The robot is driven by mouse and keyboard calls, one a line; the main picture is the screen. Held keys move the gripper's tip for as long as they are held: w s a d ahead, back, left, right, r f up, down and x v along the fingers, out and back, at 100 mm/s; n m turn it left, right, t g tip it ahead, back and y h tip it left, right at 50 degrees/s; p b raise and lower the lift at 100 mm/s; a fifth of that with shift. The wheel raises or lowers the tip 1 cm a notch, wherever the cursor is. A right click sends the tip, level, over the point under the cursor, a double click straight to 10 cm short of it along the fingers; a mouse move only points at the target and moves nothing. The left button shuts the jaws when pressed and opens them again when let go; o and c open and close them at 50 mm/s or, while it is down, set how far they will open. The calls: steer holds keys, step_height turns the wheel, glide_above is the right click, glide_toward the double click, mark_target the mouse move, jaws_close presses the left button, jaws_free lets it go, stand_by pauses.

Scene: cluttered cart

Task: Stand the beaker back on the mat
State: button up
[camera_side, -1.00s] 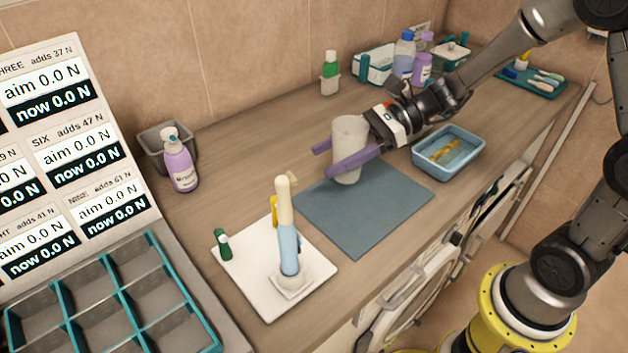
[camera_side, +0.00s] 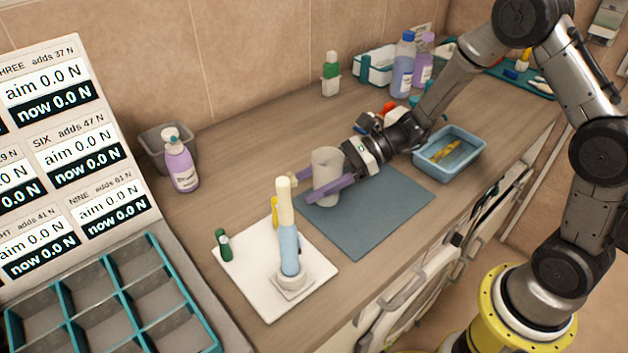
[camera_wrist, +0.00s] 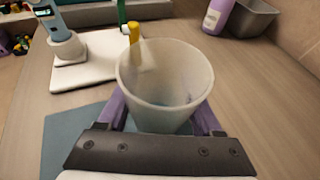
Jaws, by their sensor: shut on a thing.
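The beaker (camera_side: 326,172) is a frosted, pale grey cup. It is upright or nearly so, near the back left corner of the blue-grey mat (camera_side: 375,222). My gripper (camera_side: 322,190) is shut on it, with one purple finger on each side. In the wrist view the beaker (camera_wrist: 165,82) stands open end up between the fingers, and its inside looks empty. The mat (camera_wrist: 72,138) shows at the lower left there. I cannot tell whether the beaker's base touches the mat or hangs just above it.
A white board (camera_side: 248,262) with a blue upright device (camera_side: 288,245) and a green-capped item (camera_side: 223,245) lies left of the mat. A blue tray (camera_side: 470,152) stands to the right. A purple bottle (camera_side: 181,165) is at the back left. The mat's front is clear.

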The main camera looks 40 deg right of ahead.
steer(key=shift+f, duration=0.1)
steer(key=o, duration=1.5)
